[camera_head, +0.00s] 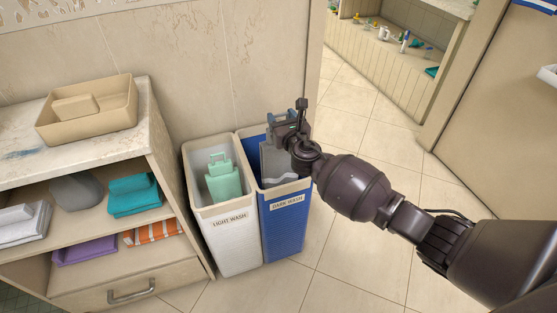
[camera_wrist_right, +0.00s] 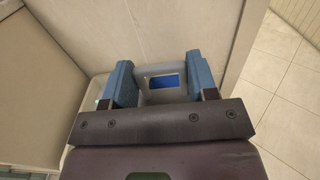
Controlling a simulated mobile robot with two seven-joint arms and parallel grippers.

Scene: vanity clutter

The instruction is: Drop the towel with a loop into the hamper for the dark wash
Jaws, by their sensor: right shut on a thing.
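My right gripper (camera_head: 282,119) is shut on a grey towel (camera_head: 274,160). In the head view the towel hangs below the fingers, over or inside the mouth of the blue hamper marked DARK WASH (camera_head: 284,226); how deep it reaches is unclear. In the right wrist view my right gripper (camera_wrist_right: 160,77) has its blue fingers on either side of a grey loop, with blue showing through the opening. The white hamper marked LIGHT WASH (camera_head: 232,243) stands just to the left and holds a mint green piece with a loop (camera_head: 223,182). My left gripper is not in view.
A shelf unit (camera_head: 120,263) stands left of the hampers, with teal (camera_head: 133,194), purple (camera_head: 85,250) and orange-striped (camera_head: 152,232) folded cloths. A beige tray (camera_head: 87,125) sits on top. A wall is behind the hampers. Tiled floor (camera_head: 345,235) is open to the right.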

